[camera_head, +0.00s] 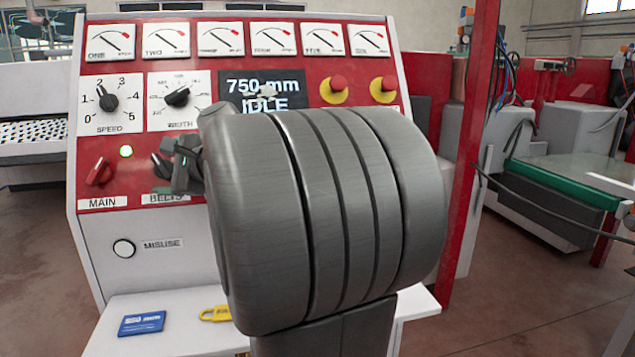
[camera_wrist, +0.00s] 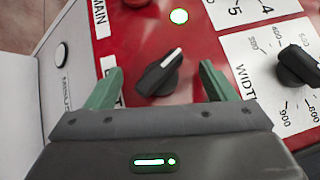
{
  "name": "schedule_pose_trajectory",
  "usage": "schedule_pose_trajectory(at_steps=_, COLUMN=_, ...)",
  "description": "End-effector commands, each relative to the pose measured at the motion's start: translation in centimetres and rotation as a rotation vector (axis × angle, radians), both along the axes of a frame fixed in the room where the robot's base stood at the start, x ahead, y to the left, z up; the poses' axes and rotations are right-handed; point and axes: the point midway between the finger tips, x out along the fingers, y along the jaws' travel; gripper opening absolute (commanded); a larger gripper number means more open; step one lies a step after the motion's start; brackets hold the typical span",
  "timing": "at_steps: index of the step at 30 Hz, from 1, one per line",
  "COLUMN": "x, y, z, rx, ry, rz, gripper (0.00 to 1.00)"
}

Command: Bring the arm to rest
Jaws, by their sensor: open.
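My gripper (camera_head: 188,165) is at the red control panel (camera_head: 215,70), in front of the belts knob (camera_head: 161,166). In the wrist view my gripper (camera_wrist: 160,90) has its two green fingers apart. The black belts knob (camera_wrist: 159,73) with a white mark shows between them, and I cannot tell whether the fingers touch it. Nothing is held. My grey arm covers the lower right of the panel in the head view.
The main switch (camera_head: 99,172) is left of the gripper, below a lit green lamp (camera_head: 126,151). The width knob (camera_head: 177,97) and speed knob (camera_head: 108,98) are above. A display (camera_head: 263,92) reads 750 mm IDLE. A blue card (camera_head: 142,324) and yellow padlock (camera_head: 215,314) lie on the shelf.

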Motion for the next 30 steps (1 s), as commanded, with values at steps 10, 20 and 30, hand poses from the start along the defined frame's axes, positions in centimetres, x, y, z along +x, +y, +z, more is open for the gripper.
schedule_pose_trajectory(at_steps=10, x=-0.2, y=0.1, z=-0.8, rx=0.178, ry=0.042, rz=-0.102, gripper=0.77)
schedule_pose_trajectory(at_steps=20, x=-1.6, y=-1.9, z=-0.4, rx=0.277, ry=0.065, rz=-0.162, gripper=0.77)
schedule_pose_trajectory(at_steps=30, x=-3.1, y=-3.9, z=-0.3, rx=0.274, ry=0.066, rz=-0.160, gripper=0.77)
